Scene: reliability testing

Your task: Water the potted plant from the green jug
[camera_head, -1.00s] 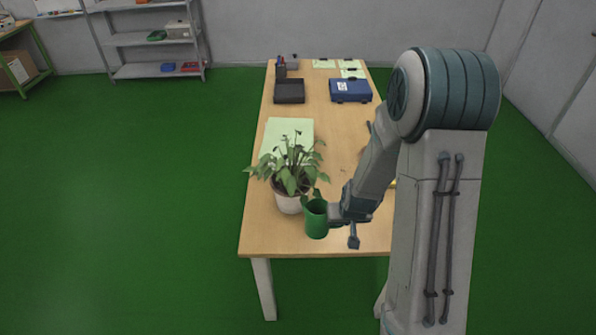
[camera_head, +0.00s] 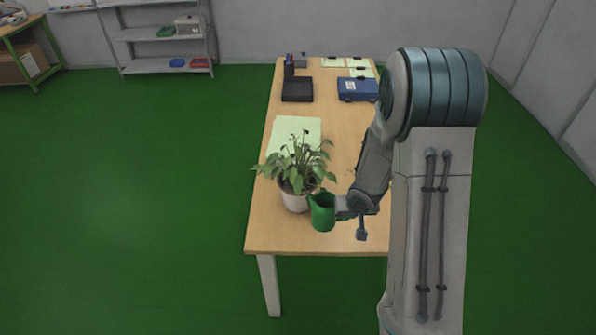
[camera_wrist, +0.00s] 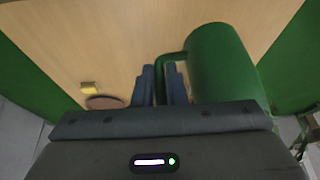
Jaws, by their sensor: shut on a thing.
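The green jug (camera_head: 322,213) is in my gripper, just right of the potted plant in the head view. The leafy plant (camera_head: 297,165) stands upright in that pot near the table's front left. My gripper (camera_head: 342,208) is shut on the jug's handle. In the wrist view the jug (camera_wrist: 222,62) is at the right of the fingers (camera_wrist: 160,85), with its handle between them. Whether water leaves the jug cannot be seen.
The wooden table (camera_head: 335,150) carries a pale green sheet (camera_head: 281,131) behind the plant, a black tray (camera_head: 297,90) and a blue case (camera_head: 358,90) at the back. In the wrist view a small yellow thing (camera_wrist: 89,88) and a brownish round thing (camera_wrist: 104,102) show.

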